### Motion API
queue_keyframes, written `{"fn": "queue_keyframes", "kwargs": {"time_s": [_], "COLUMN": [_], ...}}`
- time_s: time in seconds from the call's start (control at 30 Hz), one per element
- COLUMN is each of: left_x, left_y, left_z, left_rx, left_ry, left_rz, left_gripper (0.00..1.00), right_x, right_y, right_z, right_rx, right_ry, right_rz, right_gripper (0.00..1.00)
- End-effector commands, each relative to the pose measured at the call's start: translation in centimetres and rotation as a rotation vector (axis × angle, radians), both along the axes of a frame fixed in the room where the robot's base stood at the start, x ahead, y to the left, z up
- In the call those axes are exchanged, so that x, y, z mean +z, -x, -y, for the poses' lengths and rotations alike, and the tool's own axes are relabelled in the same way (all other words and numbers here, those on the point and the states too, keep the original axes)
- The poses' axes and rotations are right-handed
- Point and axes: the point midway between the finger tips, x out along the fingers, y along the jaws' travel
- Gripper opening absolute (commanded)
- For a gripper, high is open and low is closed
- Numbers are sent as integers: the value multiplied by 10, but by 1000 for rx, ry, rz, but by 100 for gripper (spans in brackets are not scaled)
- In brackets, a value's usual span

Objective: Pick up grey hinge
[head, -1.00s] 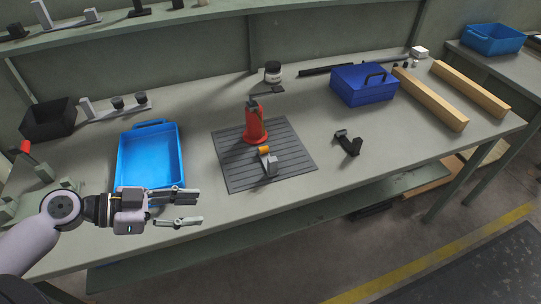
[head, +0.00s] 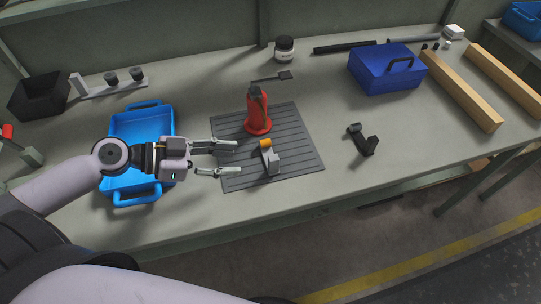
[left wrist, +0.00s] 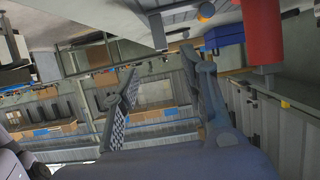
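The grey hinge (head: 272,161) lies on the dark ribbed mat (head: 300,135), with an orange part at its far end. In the left wrist view the orange part (left wrist: 206,12) shows at the top edge, and the hinge's grey body is hard to make out. My left gripper (head: 237,157) is open and empty over the left part of the mat. Its fingers point right at the hinge, with a gap between tips and hinge. Both fingers show spread apart in the left wrist view (left wrist: 165,85). My right gripper is not in view.
A red bottle-like object (head: 258,112) stands on the mat just behind the hinge. A blue tray (head: 141,124) lies under my left arm. A black hinge-like part (head: 363,140) lies right of the mat. A blue toolbox (head: 385,72) and wooden beams (head: 462,90) are farther right.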

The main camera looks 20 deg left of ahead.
Motion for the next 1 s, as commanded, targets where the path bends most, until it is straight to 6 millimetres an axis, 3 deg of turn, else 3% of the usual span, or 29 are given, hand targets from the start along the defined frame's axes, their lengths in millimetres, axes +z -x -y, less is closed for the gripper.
{"fn": "queue_keyframes", "kwargs": {"time_s": [0.4,0.77,1.0], "left_x": [-15,-27,-42], "left_y": [-27,-40,-57], "left_z": [37,57,83], "left_rx": [2,3,2], "left_ry": [3,3,3], "left_rz": [5,1,2], "left_gripper": [40,40,40], "right_x": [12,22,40], "right_y": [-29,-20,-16], "right_z": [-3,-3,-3], "right_rx": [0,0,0], "right_ry": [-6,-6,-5], "right_rz": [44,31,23], "right_gripper": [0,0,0]}}
